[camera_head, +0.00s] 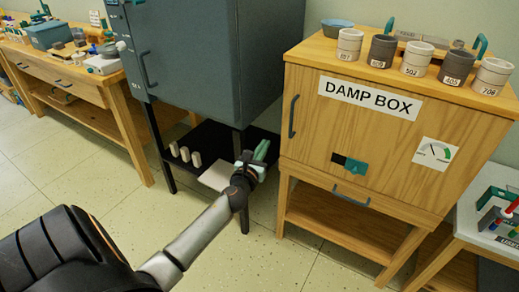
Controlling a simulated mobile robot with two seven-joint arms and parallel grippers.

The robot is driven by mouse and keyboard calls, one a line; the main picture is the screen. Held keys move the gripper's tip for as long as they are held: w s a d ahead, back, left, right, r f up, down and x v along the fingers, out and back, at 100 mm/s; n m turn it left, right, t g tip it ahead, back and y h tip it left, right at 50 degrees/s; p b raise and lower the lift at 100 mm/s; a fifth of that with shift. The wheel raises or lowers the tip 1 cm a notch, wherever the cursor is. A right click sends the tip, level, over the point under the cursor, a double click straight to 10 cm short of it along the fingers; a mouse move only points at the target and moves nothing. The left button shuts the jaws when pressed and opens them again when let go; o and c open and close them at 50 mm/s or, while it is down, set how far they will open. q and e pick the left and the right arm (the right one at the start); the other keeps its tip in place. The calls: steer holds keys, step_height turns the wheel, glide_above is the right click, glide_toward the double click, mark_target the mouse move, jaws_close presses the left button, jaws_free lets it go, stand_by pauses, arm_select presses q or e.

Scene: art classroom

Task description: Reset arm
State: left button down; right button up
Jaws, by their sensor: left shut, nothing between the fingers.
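My left arm reaches in from the lower left. Its gripper (258,158) is shut and empty, with teal fingers pointing up and to the right. It is in front of the low dark shelf under the grey cabinet, left of the wooden damp box. My right gripper is not in the picture.
The grey cabinet (195,55) stands on a dark stand with small pale pieces (185,153) on its shelf. The wooden damp box (390,125) carries several numbered cups on top. A wooden workbench (70,75) is at the left, a table (480,225) at the right. Tiled floor is open at lower left.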

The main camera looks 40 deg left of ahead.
arm_select(q)
steer(key=shift+a+v, duration=0.25)
steer(key=shift+v, duration=0.85)
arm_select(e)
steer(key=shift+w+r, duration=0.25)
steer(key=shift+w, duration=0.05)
arm_select(q)
steer(key=s+d+f+n+g+h, duration=0.4)
steer(key=s+d+f+n, duration=0.7)
steer(key=d+n, duration=0.35)
steer(key=s+d+f+n+g+h, duration=0.2)
steer(key=s+d+f+n+h, duration=0.1)
steer(key=s+d+n, duration=0.35)
steer(key=s+d+f+n+g+h, duration=0.2)
steer(key=s+d+f+n+h, duration=0.1)
steer(key=s+d+n, duration=0.4)
step_height(320, 180, up, 14)
steer(key=a+n+y+p, duration=0.1)
steer(key=p, duration=1.6)
steer(key=shift+a+f+n+t, duration=0.2)
steer(key=shift+a+n+t, duration=0.1)
steer(key=shift+n, duration=0.1)
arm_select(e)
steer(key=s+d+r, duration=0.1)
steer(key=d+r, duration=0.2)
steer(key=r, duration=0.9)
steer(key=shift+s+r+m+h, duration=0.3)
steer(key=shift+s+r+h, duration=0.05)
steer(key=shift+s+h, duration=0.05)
